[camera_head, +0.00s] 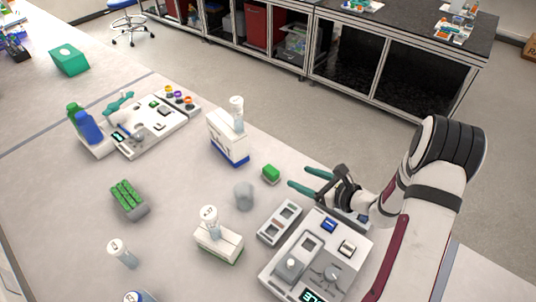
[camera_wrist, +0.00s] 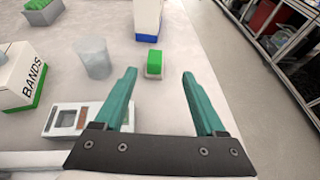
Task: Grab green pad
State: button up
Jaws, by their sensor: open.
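The green pad (camera_head: 271,174) is a small green block on a pale base, lying on the white table near its right edge. In the wrist view the green pad (camera_wrist: 154,62) lies ahead of the fingers, a little left of the middle of the gap. My gripper (camera_head: 299,179) reaches in from the right, with two teal fingers spread apart. The fingertips are to the right of the pad and do not touch it. In the wrist view my gripper (camera_wrist: 160,73) is open with nothing between its fingers.
A clear cup (camera_head: 244,195) stands left of the pad. A white and blue box (camera_head: 228,140) with a bottle stands behind it. A tray with slots (camera_head: 280,222) and a device with a display (camera_head: 318,262) are in front. A BANDS box (camera_wrist: 20,75) stands left.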

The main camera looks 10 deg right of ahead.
aim_at(268, 167)
jog(key=x, duration=1)
jog(key=s+a+x, duration=0.1)
jog(key=x, duration=0.4)
jog(key=shift+w+a+f, duration=0.1)
jog(key=shift+w+f, duration=0.15)
jog(key=shift+f, duration=0.15)
grip_shut()
